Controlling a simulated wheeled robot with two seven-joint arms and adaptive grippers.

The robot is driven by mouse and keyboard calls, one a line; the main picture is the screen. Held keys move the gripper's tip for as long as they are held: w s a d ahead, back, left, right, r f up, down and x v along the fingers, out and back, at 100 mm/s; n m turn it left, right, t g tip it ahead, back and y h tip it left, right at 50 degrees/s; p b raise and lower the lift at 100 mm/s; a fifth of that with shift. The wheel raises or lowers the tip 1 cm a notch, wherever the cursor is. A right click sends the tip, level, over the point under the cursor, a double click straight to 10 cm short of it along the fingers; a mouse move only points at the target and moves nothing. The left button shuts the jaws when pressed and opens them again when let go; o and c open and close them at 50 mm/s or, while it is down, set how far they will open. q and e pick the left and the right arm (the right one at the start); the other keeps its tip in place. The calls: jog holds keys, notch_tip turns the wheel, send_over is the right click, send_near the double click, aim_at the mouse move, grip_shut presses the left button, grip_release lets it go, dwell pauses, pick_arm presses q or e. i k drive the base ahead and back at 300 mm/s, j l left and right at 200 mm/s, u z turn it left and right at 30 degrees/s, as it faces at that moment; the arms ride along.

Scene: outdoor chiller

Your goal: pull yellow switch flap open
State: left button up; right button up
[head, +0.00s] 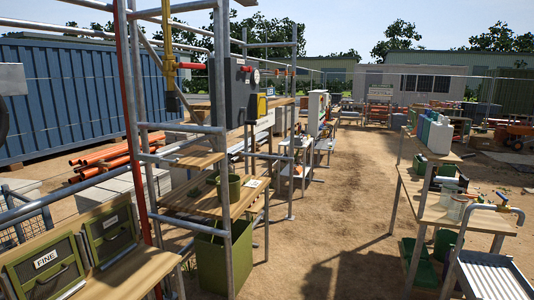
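A dark grey switch box (234,92) is mounted on the scaffold frame above the wooden shelves, left of the picture's middle. A small yellow part (262,105), which may be the yellow switch flap, shows on its right side. It is too small and seen too much from the side to tell whether it is open or shut. Neither of my grippers is in view.
Scaffold poles (222,150) stand in front of the box. A wooden shelf (185,202) with a green bin (229,187) is below it. Green drawers (47,268) stand at lower left, a metal sink (490,275) at lower right. Sandy ground (335,230) lies clear between.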

aim_at(261, 99)
jog(key=i+l+z, duration=0.25)
jog(key=i, duration=0.5)
jog(key=i+z, duration=0.3)
jog(key=i, duration=0.45)
jog(key=i+l+u, duration=0.1)
jog(key=i+u, duration=0.3)
jog(key=i, duration=0.2)
jog(key=i+l+u, duration=0.4)
jog(key=i, duration=0.15)
jog(key=i+l+u, duration=0.4)
jog(key=i, duration=0.15)
